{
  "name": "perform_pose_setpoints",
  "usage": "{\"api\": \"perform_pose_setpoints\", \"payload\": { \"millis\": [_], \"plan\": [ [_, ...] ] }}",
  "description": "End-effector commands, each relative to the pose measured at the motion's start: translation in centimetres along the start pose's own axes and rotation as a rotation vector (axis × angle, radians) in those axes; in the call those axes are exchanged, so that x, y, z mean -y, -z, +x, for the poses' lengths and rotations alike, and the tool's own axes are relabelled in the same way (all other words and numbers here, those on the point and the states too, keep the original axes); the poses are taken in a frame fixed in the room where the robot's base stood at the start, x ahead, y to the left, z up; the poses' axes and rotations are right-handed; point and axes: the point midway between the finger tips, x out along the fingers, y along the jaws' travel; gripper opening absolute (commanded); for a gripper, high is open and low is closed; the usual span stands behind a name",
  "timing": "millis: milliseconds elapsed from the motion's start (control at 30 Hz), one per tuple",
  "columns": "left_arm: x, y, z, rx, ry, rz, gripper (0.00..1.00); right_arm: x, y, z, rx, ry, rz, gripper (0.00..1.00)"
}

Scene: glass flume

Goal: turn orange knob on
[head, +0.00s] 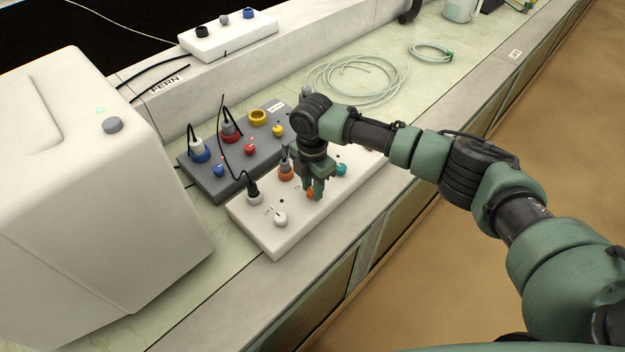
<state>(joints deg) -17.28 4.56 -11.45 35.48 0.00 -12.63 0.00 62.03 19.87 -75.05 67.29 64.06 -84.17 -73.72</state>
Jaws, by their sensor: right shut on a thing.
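The orange knob (309,194) is on the top of the white control box (272,243), near the middle of its front row. My right gripper (316,191) points down over it and is shut on it. The fingers hide part of the knob, and its pointer cannot be made out. A white knob (280,219) is to its left and a teal knob (341,169) to its right on the same box. An orange socket (286,172) sits behind it. My left gripper is not in view.
A grey box (219,187) with blue, red and yellow knobs stands just behind. Black cables run up from plugs, one in the white box. A large white machine (90,200) stands at left. Coiled clear tubing (358,80) lies on the bench behind.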

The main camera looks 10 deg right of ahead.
Motion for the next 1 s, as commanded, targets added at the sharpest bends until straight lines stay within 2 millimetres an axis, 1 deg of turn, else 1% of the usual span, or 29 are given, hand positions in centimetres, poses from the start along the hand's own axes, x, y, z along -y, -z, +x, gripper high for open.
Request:
{"api": "perform_pose_setpoints", "payload": {
  "millis": [33, 300, 700, 1000],
  "plan": [
    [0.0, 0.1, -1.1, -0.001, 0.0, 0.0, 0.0, 0.0, 0.1, -0.5, -0.002, 0.002, 0.045, 0.0],
    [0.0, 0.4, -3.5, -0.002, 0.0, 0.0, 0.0, 0.0, 0.1, -0.5, -0.002, 0.002, 0.303, 0.0],
    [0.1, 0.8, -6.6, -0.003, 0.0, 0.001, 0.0, -0.1, 0.1, -0.5, -0.002, 0.0, 0.682, 0.0],
    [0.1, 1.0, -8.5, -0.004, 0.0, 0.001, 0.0, -0.1, 0.0, -0.4, -0.002, 0.001, 0.954, 0.0]
  ]
}}
